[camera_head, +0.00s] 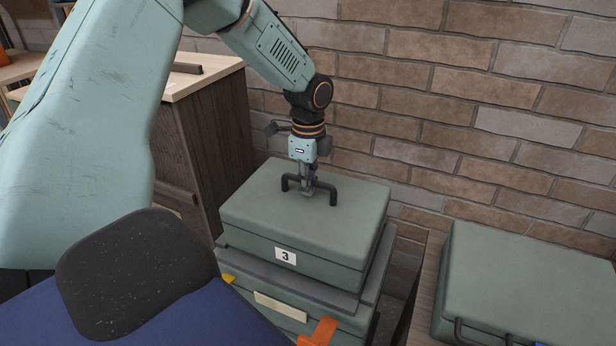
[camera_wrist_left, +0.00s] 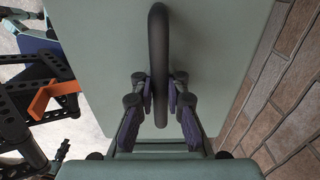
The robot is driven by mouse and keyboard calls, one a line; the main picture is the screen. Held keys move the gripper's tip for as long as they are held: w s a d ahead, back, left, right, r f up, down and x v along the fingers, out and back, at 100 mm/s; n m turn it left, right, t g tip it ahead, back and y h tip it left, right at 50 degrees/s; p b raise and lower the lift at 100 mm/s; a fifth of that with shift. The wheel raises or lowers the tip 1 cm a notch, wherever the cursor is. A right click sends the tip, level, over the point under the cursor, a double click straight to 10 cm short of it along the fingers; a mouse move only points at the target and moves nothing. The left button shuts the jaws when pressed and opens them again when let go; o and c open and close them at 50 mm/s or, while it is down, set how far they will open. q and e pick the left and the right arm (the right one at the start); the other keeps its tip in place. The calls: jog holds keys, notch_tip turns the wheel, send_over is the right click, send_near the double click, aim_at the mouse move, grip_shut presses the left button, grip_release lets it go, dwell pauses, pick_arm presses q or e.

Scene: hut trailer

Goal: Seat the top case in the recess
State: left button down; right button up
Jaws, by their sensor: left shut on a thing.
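The top case (camera_head: 300,215) is a grey-green box with a white label reading 3 on its front. It sits on or just above a lower case (camera_head: 290,308) with a dark grey raised rim (camera_head: 300,285); I cannot tell whether it lies fully inside that rim. My left gripper (camera_head: 309,192) comes down from above and is shut on the black handle on the case's lid. In the left wrist view the handle (camera_wrist_left: 158,60) runs between the fingers (camera_wrist_left: 160,105), above the case's lid (camera_wrist_left: 105,50). My right gripper is not in view.
Another grey-green case (camera_head: 530,285) with a black handle stands at the right on a wooden surface. A brick wall (camera_head: 450,100) is close behind. A wooden cabinet (camera_head: 205,140) stands at the left. An orange strap or latch (camera_head: 320,331) shows at the lower case's front.

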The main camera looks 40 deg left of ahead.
pick_arm(q)
notch_tip(320, 180, down, 2)
jog(key=shift+w+a, duration=0.1)
jog(key=shift+w, duration=0.05)
dwell(0.3)
jog(key=c, duration=1.9)
grip_release()
jog(key=shift+f, duration=0.15)
jog(key=o, duration=0.5)
jog(key=shift+o, duration=0.2)
